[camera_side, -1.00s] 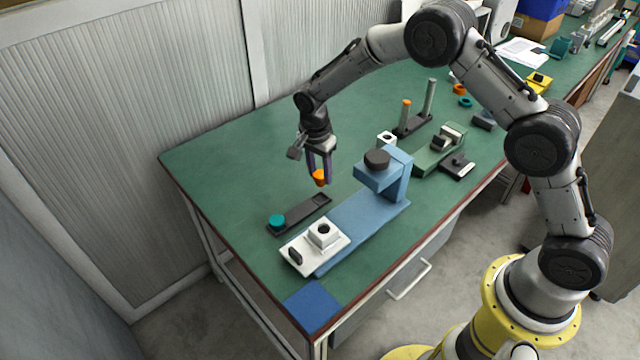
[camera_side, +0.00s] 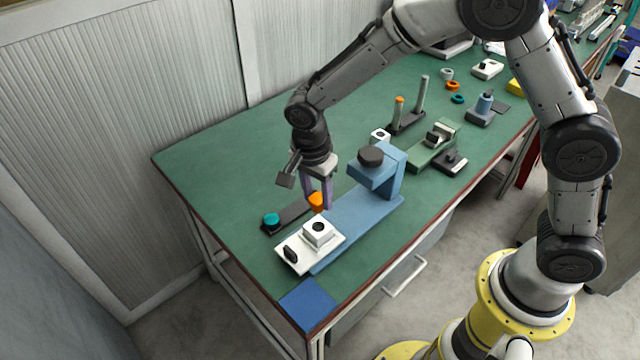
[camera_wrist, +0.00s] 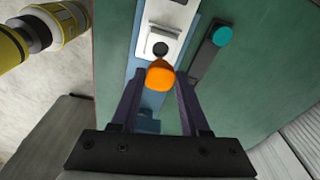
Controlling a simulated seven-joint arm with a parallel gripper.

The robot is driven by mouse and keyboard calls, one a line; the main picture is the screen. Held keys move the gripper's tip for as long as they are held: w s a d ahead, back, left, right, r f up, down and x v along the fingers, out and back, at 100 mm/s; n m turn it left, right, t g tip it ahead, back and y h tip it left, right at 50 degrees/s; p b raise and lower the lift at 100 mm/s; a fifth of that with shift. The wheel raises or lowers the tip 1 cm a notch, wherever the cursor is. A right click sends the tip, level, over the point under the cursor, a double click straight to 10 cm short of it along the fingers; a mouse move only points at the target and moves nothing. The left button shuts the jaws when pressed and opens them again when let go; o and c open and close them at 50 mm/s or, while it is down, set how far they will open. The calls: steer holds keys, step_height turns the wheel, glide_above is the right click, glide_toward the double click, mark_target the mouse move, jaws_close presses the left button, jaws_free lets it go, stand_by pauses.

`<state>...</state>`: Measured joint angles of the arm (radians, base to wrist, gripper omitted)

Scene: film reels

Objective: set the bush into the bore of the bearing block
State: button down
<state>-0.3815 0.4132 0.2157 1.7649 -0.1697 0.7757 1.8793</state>
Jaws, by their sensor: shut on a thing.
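The bush is an orange, slightly tapered piece (camera_side: 316,200), held between the fingertips of my gripper (camera_side: 317,204). My gripper is shut on it, and the bush is in the air just behind the bearing block. In the wrist view the bush (camera_wrist: 159,75) sits between the two purple fingers, just below the block in the picture. The bearing block (camera_side: 318,234) is a white cube with a dark round bore in its top, standing on a white plate (camera_side: 296,258). Its bore (camera_wrist: 160,48) shows open and empty in the wrist view.
A dark tray (camera_side: 288,217) with a teal piece (camera_side: 271,219) lies left of my gripper. A blue press with a dark knob (camera_side: 371,156) stands close on the right. A stand with two posts (camera_side: 405,122) and a green vise (camera_side: 433,148) stand farther back.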

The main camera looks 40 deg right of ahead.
mark_target(315, 201)
steer(key=shift+f, duration=2.8)
steer(key=shift+f, duration=0.55)
steer(key=c, duration=0.7)
jaws_free()
steer(key=shift+s+a+r, duration=0.1)
steer(key=shift+a+r, duration=0.1)
steer(key=shift+r, duration=1.6)
steer(key=shift+a+r, duration=0.25)
steer(key=shift+r, duration=1.6)
steer(key=shift+s+a+r, duration=0.1)
steer(key=shift+a+r, duration=0.1)
steer(key=shift+r, duration=1.6)
